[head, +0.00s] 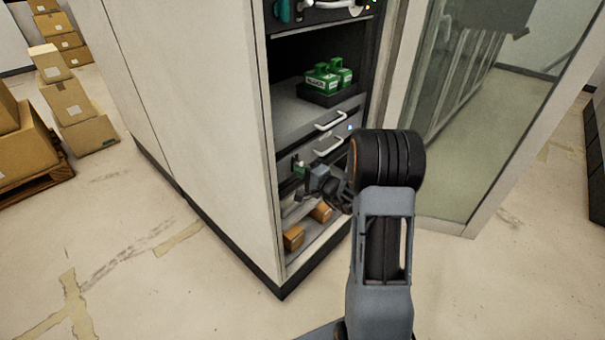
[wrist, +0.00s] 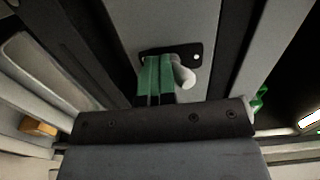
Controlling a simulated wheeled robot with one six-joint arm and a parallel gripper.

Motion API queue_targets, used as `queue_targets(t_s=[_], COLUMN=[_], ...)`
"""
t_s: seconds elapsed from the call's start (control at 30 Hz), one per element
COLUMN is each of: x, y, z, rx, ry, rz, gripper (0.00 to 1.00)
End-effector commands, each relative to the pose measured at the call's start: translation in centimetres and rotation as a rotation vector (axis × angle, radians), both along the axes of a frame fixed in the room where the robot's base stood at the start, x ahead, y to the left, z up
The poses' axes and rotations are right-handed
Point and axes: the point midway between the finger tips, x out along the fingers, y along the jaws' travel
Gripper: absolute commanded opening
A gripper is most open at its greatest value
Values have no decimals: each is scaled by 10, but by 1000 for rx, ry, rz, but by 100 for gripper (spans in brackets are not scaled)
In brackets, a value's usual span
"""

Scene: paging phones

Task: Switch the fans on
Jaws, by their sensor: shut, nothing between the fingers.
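My gripper (head: 299,168) is in front of the open cabinet, at the left side of a grey panel below the drawers. In the wrist view its two green fingers (wrist: 157,78) are shut together with nothing between them. A small dark plate (wrist: 195,58) with a pale rounded lever (wrist: 184,76) is on the grey panel. The lever is just right of the fingertips; I cannot tell whether they touch it. The fingers hide part of the plate. No fans can be made out, and I see no label on the lever.
The cabinet (head: 215,130) has two drawer handles (head: 330,121) (head: 329,144) above my gripper. Green boxed items (head: 328,78) stand on a shelf higher up. Small brown boxes (head: 293,238) lie on the bottom shelf. A glass door (head: 480,110) stands open at right.

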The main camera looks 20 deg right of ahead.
Motion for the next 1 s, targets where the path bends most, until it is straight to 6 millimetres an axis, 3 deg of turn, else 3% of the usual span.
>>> queue_targets(t_s=[0.27,1.0], x=[-6,-70], y=[-8,-37], z=[-7,-8], rx=[-1,0], ry=[3,8], rz=[-11,-11], gripper=[0,0])
